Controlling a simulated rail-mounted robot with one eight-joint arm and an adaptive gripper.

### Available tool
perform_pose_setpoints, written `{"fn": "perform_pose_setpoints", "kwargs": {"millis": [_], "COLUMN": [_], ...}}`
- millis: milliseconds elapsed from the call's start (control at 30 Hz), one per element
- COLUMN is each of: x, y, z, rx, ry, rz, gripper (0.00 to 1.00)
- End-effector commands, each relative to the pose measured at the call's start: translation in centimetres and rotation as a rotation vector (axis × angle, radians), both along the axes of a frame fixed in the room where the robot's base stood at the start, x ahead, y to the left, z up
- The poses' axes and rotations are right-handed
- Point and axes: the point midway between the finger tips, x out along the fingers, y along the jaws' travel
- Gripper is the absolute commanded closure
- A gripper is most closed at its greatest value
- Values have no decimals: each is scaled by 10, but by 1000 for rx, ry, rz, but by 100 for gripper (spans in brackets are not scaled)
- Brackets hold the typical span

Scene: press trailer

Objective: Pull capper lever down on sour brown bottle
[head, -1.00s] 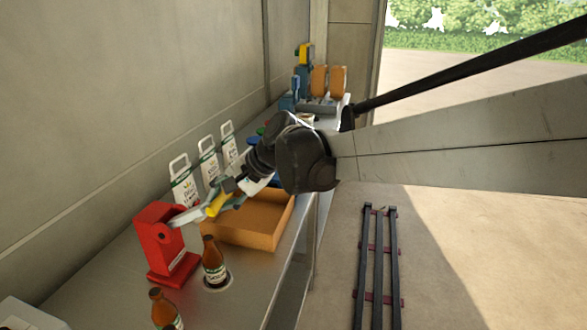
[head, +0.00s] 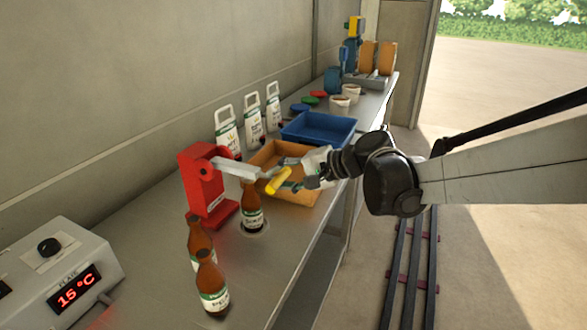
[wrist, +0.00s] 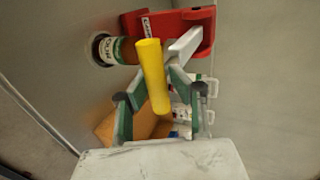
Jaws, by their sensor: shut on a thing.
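The red capper (head: 203,185) stands on the bench. Its pale lever arm (head: 234,167) slopes slightly down to the right and ends in a yellow handle (head: 278,181). My gripper (head: 281,180) is shut on this handle; in the wrist view the yellow handle (wrist: 151,62) lies between the fingers (wrist: 157,85). A brown bottle (head: 252,213) stands upright on a round base beside the capper, its top just under the lever. In the wrist view the brown bottle (wrist: 112,50) shows a label that seems to read sour. Whether the lever touches its top is unclear.
Two other brown bottles (head: 213,290) stand nearer the front. A temperature box (head: 60,265) reading 15 °C is at the front left. An orange tray (head: 302,192) and a blue tray (head: 320,128) lie behind.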

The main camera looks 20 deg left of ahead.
Motion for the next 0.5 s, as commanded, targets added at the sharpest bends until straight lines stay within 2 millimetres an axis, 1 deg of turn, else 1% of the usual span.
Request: {"fn": "perform_pose_setpoints", "kwargs": {"millis": [433,467,500], "x": [0,0,0], "y": [1,1,1], "z": [-3,-3,-3], "rx": [-3,-3,-3], "ry": [0,0,0], "rz": [3,3,3], "gripper": [100,76,71]}}
